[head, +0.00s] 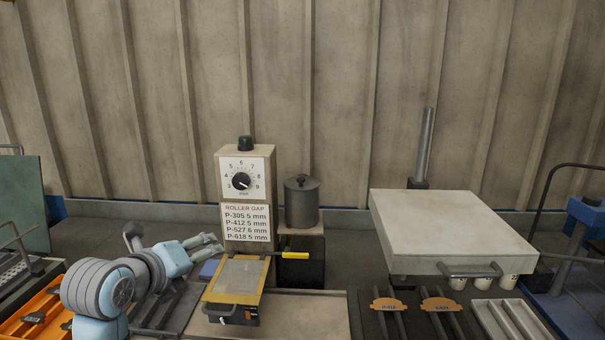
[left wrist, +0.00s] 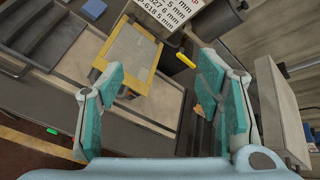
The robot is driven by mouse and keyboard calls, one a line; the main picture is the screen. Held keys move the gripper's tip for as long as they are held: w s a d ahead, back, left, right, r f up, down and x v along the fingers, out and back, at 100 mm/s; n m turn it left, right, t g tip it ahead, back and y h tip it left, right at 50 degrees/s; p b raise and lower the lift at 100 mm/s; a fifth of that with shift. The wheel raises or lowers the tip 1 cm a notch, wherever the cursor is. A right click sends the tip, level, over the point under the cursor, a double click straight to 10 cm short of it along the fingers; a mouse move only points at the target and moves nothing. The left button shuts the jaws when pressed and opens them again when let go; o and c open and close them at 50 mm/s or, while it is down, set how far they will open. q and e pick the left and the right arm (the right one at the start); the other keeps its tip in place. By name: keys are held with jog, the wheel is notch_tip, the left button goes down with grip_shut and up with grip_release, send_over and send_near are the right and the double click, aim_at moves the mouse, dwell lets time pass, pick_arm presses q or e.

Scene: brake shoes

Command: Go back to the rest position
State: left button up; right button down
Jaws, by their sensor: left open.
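My left gripper (head: 208,244) is at the left of the head view, beside the yellow-framed plate (head: 236,277) and in front of the roller gap sign (head: 246,221). In the left wrist view its two teal-padded fingers (left wrist: 166,95) are spread wide with nothing between them. The yellow-framed plate also shows in the left wrist view (left wrist: 128,58), beyond the fingers. My right gripper is in neither view.
A dial box (head: 246,166) and a dark pot (head: 301,202) stand at the back. A yellow-handled lever (head: 295,255) sticks out beside the plate. A large pale lid with a handle (head: 450,226) is at the right. An orange tray (head: 30,318) is at the far left.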

pick_arm(q)
jog(key=s+a+f+n+g+y, duration=0.1)
jog(key=s+f+n, duration=0.4)
jog(key=f, duration=0.3)
jog(key=s+a+f+n+g, duration=0.1)
jog(key=s+f+n+g, duration=0.1)
jog(key=s+f+n, duration=0.4)
jog(key=s+f+n+g+y, duration=0.1)
jog(key=s+f+n, duration=0.25)
jog(key=f, duration=0.55)
jog(key=s+a+f+n+g, duration=0.1)
jog(key=s+f+n, duration=0.35)
jog(key=s, duration=0.25)
jog(key=s+a+f+n+g+y, duration=0.1)
jog(key=s+f+n+g, duration=0.15)
jog(key=s+n, duration=0.3)
jog(key=s+a+f+n+g, duration=0.1)
jog(key=s+f+n, duration=0.3)
jog(key=s, duration=0.3)
notch_tip(320, 180, down, 20)
jog(key=s+a+f+g, duration=0.1)
jog(key=s+g, duration=0.1)
jog(key=s+f, duration=1.1)
jog(key=s, duration=0.3)
jog(key=shift+a+n, duration=0.35)
jog(key=shift+a, duration=0.05)
